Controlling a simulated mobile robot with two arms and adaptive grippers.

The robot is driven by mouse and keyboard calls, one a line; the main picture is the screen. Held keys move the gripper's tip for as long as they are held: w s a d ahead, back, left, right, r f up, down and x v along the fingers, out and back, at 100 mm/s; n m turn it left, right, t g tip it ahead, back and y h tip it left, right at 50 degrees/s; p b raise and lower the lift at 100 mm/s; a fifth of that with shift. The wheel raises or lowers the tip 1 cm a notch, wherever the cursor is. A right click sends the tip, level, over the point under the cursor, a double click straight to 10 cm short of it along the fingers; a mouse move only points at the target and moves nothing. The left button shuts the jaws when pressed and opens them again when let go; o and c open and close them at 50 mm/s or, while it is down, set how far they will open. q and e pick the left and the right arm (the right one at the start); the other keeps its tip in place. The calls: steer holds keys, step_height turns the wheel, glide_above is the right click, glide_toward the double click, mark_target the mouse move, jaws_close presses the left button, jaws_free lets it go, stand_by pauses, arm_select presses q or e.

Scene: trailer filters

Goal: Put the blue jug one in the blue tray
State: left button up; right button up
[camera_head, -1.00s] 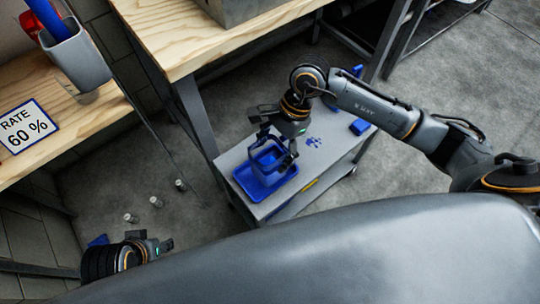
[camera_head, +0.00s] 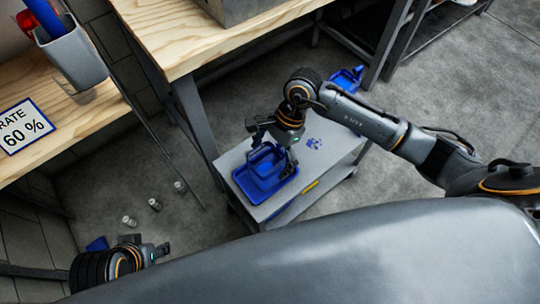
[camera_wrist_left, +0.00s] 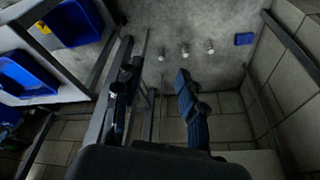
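The blue jug (camera_head: 267,163) stands within the outline of the blue tray (camera_head: 249,190) on the grey cart; whether its base touches the tray floor cannot be told. My right gripper (camera_head: 272,148) is over the jug, its fingers spread apart at the jug's upper left and right sides, and looks open. Contact between fingers and jug is unclear. My left gripper (camera_head: 159,251) is low at the left, away from the cart. Its fingers are apart and empty in the left wrist view (camera_wrist_left: 158,92).
The cart top (camera_head: 315,170) has bare room right of the tray, with small blue bits (camera_head: 314,143). Another blue item (camera_head: 347,77) shows behind my right arm.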

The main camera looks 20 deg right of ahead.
mark_target(276, 147)
steer(key=shift+r, duration=0.2)
steer(key=p+v, duration=0.1)
steer(key=v, duration=0.3)
steer(key=shift+w+d+r, duration=0.1)
steer(key=shift+r, duration=0.05)
steer(key=p+v, duration=0.1)
steer(key=v, duration=0.6)
arm_select(q)
steer(key=x, duration=0.4)
steer(key=shift+d+f, duration=0.1)
steer(key=shift+f, duration=0.1)
arm_select(e)
steer(key=shift+r, duration=0.25)
